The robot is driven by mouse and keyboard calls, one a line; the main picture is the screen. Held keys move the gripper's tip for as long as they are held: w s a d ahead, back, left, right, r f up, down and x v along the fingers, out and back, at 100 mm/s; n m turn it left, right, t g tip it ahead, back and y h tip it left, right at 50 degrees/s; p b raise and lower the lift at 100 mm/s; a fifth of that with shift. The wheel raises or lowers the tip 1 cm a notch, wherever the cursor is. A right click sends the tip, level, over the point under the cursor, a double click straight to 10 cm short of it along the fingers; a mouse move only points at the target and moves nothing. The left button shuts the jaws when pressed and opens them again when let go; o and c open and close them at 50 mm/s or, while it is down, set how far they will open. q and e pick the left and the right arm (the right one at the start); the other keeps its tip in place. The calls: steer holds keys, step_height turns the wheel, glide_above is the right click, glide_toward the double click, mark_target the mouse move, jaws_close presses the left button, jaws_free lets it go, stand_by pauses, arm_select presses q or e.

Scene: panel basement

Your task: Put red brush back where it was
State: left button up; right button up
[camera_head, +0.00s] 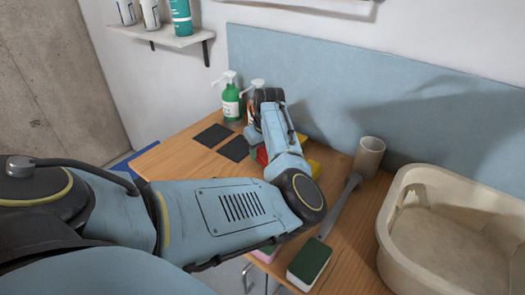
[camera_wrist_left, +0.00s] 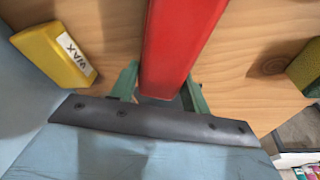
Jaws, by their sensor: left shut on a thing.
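The red brush (camera_wrist_left: 175,45) fills the top middle of the left wrist view, between the two green fingers of my left gripper (camera_wrist_left: 162,90). The fingers are shut on it. Its far end runs out of the top of the picture, and I cannot tell whether it touches the wood. In the head view my left forearm hides the gripper and most of the brush; a small red patch (camera_head: 262,154) shows beside the forearm, and I cannot tell if it is the brush. My right gripper is not in view.
A yellow block marked WAX (camera_wrist_left: 58,55) lies beside the brush. The wooden bench (camera_head: 185,165) holds two dark squares (camera_head: 212,136), a green pump bottle (camera_head: 231,102), a cup (camera_head: 369,155), a grey-handled tool (camera_head: 340,208), a green-topped sponge (camera_head: 310,260) and a beige basin (camera_head: 385,240).

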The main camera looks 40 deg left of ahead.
arm_select(q)
steer(key=o, duration=1.3)
steer(key=shift+f, duration=0.1)
steer(key=p+v, duration=0.1)
steer(key=v, duration=1.1)
